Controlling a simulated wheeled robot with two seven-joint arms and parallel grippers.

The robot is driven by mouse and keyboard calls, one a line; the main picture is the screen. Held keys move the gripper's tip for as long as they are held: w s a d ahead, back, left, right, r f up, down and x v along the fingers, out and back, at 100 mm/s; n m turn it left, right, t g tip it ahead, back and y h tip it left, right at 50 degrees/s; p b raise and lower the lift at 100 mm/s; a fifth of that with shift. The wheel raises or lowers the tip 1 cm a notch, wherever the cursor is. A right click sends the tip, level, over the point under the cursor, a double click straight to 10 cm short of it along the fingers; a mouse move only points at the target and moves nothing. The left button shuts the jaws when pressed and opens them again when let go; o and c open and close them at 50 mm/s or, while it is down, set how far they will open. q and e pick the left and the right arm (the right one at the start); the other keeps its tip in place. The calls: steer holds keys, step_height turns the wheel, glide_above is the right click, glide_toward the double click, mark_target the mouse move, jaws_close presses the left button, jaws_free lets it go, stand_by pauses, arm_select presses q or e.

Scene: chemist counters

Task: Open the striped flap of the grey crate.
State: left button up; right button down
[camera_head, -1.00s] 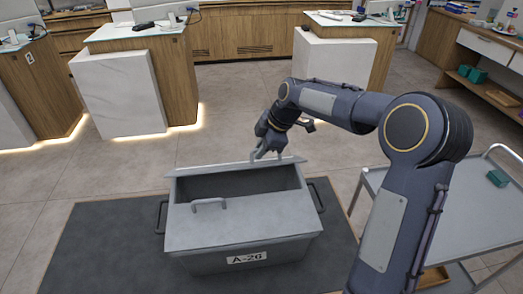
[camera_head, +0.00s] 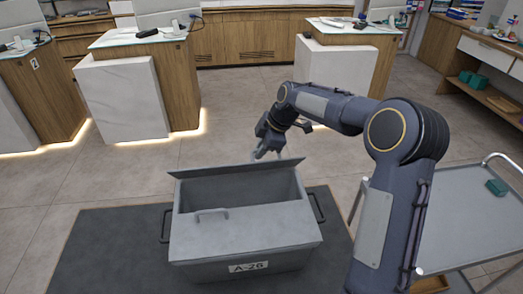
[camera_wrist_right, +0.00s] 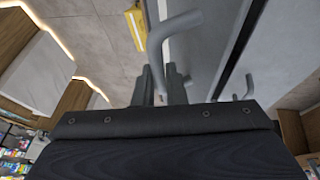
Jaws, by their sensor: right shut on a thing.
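The grey crate (camera_head: 205,268) stands on a dark mat with an "A-26" label on its front. Its near flap (camera_head: 240,232) lies shut and bears a bar handle. Its far flap (camera_head: 225,169) is raised at the back edge, leaving a gap into the crate; a dark face shows towards me. My right gripper (camera_head: 265,151) is at this far flap's handle and shut on it. The wrist view shows the curved grey handle (camera_wrist_right: 172,32) at the fingers, with a pale stripe beside it. My left gripper is out of view.
A grey cart (camera_head: 465,215) with a small green box (camera_head: 496,187) stands at the right, beside my right arm. White-and-wood counters (camera_head: 130,95) stand behind. Tiled floor (camera_head: 225,125) is clear between crate and counters. A yellow item (camera_wrist_right: 137,28) shows in the wrist view.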

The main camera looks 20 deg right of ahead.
stand_by(0.3)
steer(key=shift+w+d+r+p, duration=0.15)
steer(key=shift+w+r+p, duration=0.1)
steer(key=shift+w+p, duration=0.4)
steer(key=shift+w+d, duration=0.15)
steer(key=shift+w, duration=0.4)
steer(key=shift+w+d+f+p, duration=0.1)
steer(key=shift+w+d+p, duration=0.05)
steer(key=shift+w+p, duration=0.4)
steer(key=shift+w+d+p, duration=0.15)
steer(key=shift+w+p, duration=0.3)
steer(key=shift+w, duration=0.15)
